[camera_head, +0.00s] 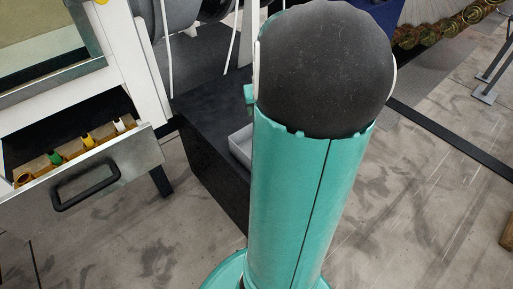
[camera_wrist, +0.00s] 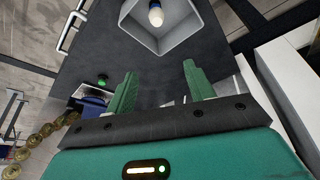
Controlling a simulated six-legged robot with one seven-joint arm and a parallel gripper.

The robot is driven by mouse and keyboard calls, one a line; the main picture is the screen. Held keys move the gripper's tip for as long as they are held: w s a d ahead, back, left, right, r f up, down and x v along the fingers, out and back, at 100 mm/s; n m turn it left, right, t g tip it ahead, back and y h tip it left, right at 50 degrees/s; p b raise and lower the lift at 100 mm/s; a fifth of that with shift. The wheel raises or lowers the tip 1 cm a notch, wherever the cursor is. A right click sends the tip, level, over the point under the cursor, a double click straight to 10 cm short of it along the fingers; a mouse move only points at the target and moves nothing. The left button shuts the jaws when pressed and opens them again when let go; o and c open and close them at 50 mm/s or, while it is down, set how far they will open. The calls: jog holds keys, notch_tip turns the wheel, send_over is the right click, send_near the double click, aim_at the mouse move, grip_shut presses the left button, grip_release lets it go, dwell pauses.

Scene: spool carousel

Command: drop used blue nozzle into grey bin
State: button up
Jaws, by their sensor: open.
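The grey bin (camera_head: 240,143) stands on a black bench, partly hidden behind my arm in the head view. In the wrist view the grey bin (camera_wrist: 139,34) is at the top, cut off by the frame edge. A small nozzle-like piece (camera_wrist: 156,15) with a pale rounded end shows inside the bin's outline; its darker part looks bluish, but is too small to be sure. My gripper (camera_wrist: 160,70) is open, its two green fingers apart with nothing between them. The bin lies beyond the fingertips. The head view hides most of the gripper behind my arm.
An open drawer (camera_head: 110,165) with a black handle holds nozzles with green (camera_head: 56,158), yellow (camera_head: 88,141) and white (camera_head: 119,124) collars at left. A dark blue part (camera_wrist: 93,105) sits beside the left finger. The bench (camera_head: 215,170) top around the bin is mostly bare.

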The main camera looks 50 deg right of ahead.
jog(key=shift+v, duration=1.65)
